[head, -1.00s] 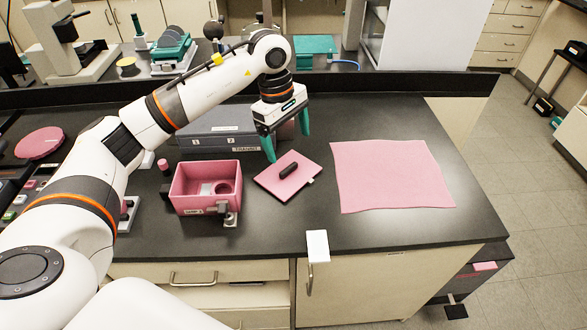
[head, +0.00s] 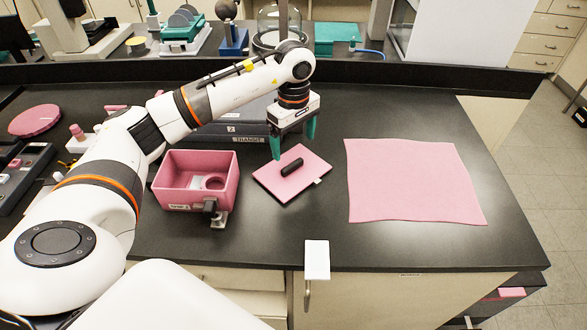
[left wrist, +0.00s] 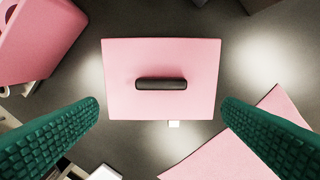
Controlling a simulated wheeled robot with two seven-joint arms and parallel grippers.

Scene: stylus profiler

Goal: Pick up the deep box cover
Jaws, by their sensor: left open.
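The deep box cover is a flat pink plate (head: 277,184) with a black bar handle (head: 292,167), lying on the dark bench right of the open pink box (head: 167,192). In the left wrist view the cover (left wrist: 125,65) is centred, with its handle (left wrist: 161,84) lying crosswise between the fingers. My left gripper (head: 293,148) has green fingers, points down, and is open and empty just above the far side of the cover. It also shows in the left wrist view (left wrist: 161,112), with the fingers wide apart on either side. My right gripper is not in view.
A pink cloth (head: 410,180) lies flat to the right of the cover. A dark case marked TRANSIT (head: 225,141) stands behind the box. A white card (head: 317,260) is at the bench's front edge. Bare bench lies between cover and cloth.

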